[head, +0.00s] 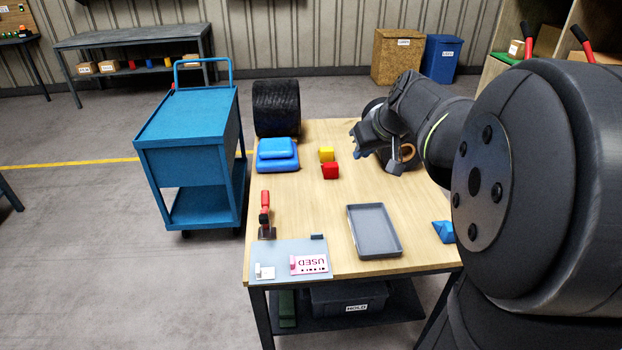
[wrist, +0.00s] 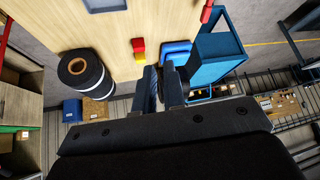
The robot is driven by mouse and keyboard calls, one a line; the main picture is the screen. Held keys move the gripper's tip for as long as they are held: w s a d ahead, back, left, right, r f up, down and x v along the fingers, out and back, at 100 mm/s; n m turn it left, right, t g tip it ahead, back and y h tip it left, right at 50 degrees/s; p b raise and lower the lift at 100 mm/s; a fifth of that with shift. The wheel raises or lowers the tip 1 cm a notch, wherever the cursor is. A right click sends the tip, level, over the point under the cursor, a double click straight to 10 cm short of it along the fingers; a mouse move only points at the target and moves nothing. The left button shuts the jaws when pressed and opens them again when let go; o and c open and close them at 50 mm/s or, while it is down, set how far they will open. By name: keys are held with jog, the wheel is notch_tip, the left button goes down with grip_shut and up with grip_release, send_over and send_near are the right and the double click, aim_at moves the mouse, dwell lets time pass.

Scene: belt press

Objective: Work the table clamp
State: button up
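The table clamp (head: 265,218) has a red upright handle and a dark base. It stands at the left side of the wooden table, just behind a grey-blue mat. A red handle tip (wrist: 207,13) shows at the top edge of the wrist view; the clamp's base is out of that frame. My gripper (head: 358,143) is over the far right part of the table, well away from the clamp. In the wrist view its two fingers (wrist: 160,84) stand slightly apart with nothing seen between them.
The mat (head: 290,250) carries a pink "USED" card (head: 309,264). A blue cart (head: 187,140) stands left. The table's middle is clear.

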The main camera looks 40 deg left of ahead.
jog(key=w+a+f+m, duration=0.1)
jog(key=a, duration=0.1)
jog(key=w+a+f+m+g, duration=0.1)
jog(key=a+f+m, duration=0.1)
jog(key=a, duration=0.1)
jog(key=w+a+f+m+g, duration=0.1)
jog(key=w+a+f, duration=0.1)
jog(key=shift+a+f+m, duration=0.15)
jog(key=shift+a+m, duration=0.15)
jog(key=shift+m, duration=0.1)
grip_shut()
jog(key=w+a+f+m+g, duration=0.1)
jog(key=a+f+m+g, duration=0.1)
jog(key=a+f+m, duration=0.3)
jog(key=a+f+m+g+y, duration=0.1)
jog(key=a+f+m, duration=0.4)
jog(key=f, duration=0.6)
jog(key=w+a+f+m+g+y, duration=0.1)
jog(key=a+f+m+g, duration=0.2)
jog(key=a+f+m, duration=0.2)
jog(key=shift+w+a+f+g, duration=0.15)
jog(key=shift+w+a+f, duration=0.05)
jog(key=shift+a+f, duration=0.8)
jog(key=shift+w+a+f+g, duration=0.15)
jog(key=shift+a+f, duration=0.7)
jog(key=shift+f, duration=0.15)
